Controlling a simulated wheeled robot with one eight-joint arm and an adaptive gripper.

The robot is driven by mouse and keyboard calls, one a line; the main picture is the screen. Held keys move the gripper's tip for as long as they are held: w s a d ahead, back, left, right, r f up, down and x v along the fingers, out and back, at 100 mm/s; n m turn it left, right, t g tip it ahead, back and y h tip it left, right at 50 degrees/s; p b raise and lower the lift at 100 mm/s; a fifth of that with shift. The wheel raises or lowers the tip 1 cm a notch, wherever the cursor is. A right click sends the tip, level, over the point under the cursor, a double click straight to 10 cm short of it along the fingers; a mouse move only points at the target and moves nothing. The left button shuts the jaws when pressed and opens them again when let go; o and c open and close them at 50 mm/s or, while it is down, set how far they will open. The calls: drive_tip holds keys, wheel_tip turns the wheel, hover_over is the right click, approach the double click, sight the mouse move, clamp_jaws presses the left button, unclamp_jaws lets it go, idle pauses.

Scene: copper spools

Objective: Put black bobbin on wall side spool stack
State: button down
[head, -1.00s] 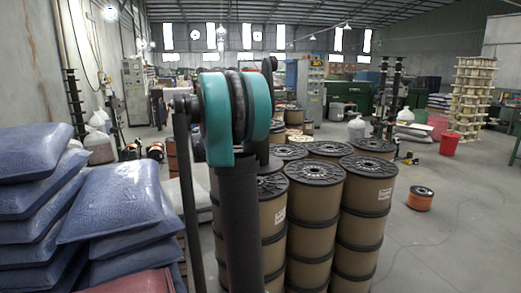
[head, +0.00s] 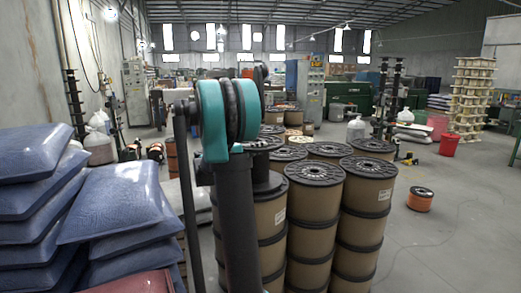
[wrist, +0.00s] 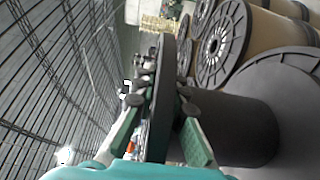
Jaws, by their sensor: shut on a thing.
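The black bobbin (head: 265,144) shows partly in the head view, upright to the right of my arm, over the brown spool stack (head: 270,218) nearest the left wall. Its lower flange is at that stack's top; I cannot tell whether they touch. My arm hides the bobbin's left part and much of that stack. In the wrist view my gripper (wrist: 160,110) is shut on the near flange of the black bobbin (wrist: 232,130), with one green-padded finger on each side. The barrel and far flange lie to the right.
Other spool stacks (head: 315,215) stand close on the right and behind. Blue sacks (head: 115,205) are piled at the left. A small orange spool (head: 420,199) and a red bucket (head: 448,145) stand on the floor to the right, where there is free room.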

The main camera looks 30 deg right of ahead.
drive_tip(key=c, duration=1.6)
unclamp_jaws()
drive_tip(key=shift+f, duration=0.1)
drive_tip(key=shift+o, duration=0.2)
drive_tip(key=a, duration=1.2)
drive_tip(key=s+a+f+t+y, duration=0.1)
drive_tip(key=s+a+f+y, duration=0.1)
drive_tip(key=s+f+y, duration=0.5)
drive_tip(key=s+a+f+t+y, duration=0.2)
drive_tip(key=s+a+f+y, duration=0.9)
drive_tip(key=s+a+f, duration=0.8)
drive_tip(key=a+f, duration=0.3)
drive_tip(key=shift+f+m, duration=0.2)
drive_tip(key=shift+m, duration=0.1)
